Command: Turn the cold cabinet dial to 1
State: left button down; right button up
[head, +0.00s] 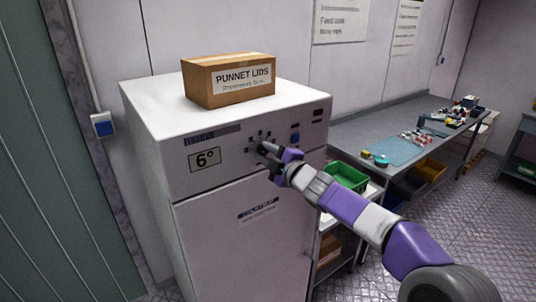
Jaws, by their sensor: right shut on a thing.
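The white cold cabinet (240,240) stands at the centre-left. Its front panel carries a display sign (205,159) reading 6°. The dial (262,146) is on the panel right of the sign, with small dark marks around it. My right gripper (267,150) reaches in from the right and is shut on the dial. The gripper covers most of the dial, so its pointer and setting cannot be read. My left gripper is out of view.
A cardboard box (229,80) labelled PUNNET LIDS sits on top of the cabinet. Patterned floor lies open at the lower right.

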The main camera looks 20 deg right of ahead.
jog(key=o, duration=1.1)
jog(key=shift+c, duration=0.2)
jog(key=v, duration=0.7)
jog(key=shift+s, duration=0.25)
jog(key=shift+d, duration=0.1)
